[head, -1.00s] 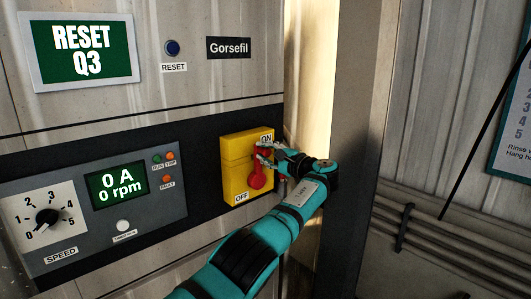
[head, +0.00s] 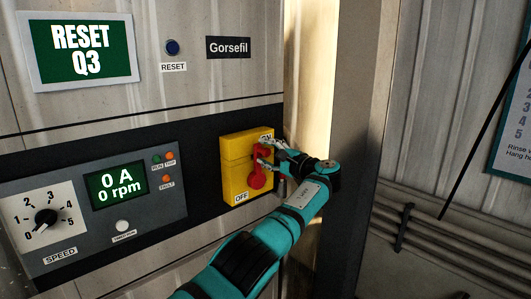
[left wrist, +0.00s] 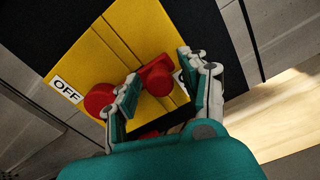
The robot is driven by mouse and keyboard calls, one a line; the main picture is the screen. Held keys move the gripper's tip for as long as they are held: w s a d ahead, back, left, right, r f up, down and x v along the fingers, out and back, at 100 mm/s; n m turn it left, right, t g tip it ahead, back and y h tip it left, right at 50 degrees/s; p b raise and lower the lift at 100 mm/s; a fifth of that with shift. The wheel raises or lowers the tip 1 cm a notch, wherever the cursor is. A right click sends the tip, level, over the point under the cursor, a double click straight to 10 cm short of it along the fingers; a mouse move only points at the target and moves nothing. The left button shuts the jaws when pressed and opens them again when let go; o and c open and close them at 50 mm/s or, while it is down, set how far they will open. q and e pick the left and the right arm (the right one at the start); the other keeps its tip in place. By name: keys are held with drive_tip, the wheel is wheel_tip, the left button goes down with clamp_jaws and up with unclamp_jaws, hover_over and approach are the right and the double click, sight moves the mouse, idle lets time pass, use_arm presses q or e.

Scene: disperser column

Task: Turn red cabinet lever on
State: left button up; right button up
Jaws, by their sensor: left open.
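The yellow cabinet switch box (head: 236,163) has an OFF label at its lower left and an ON label at its upper right. Its red lever (head: 257,181) spans from a round red part near OFF up to an end near ON. My left gripper (head: 266,151) is open at the upper end, and its fingers partly cover the ON label. In the left wrist view, the yellow box (left wrist: 88,58) shows the red lever's end (left wrist: 157,80) between the two fingers of the left gripper (left wrist: 160,74). Contact is unclear. My right gripper is out of view.
Left of the box is a control panel with a display (head: 117,186) reading 0 A and 0 rpm, and a speed knob (head: 46,217). A blue reset button (head: 172,47) is above. A post (head: 363,130) stands close to my arm's right.

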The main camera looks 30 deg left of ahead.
use_arm(q)
drive_tip(key=v, duration=1.1)
drive_tip(key=shift+d+f, duration=0.1)
drive_tip(key=shift+f, duration=0.1)
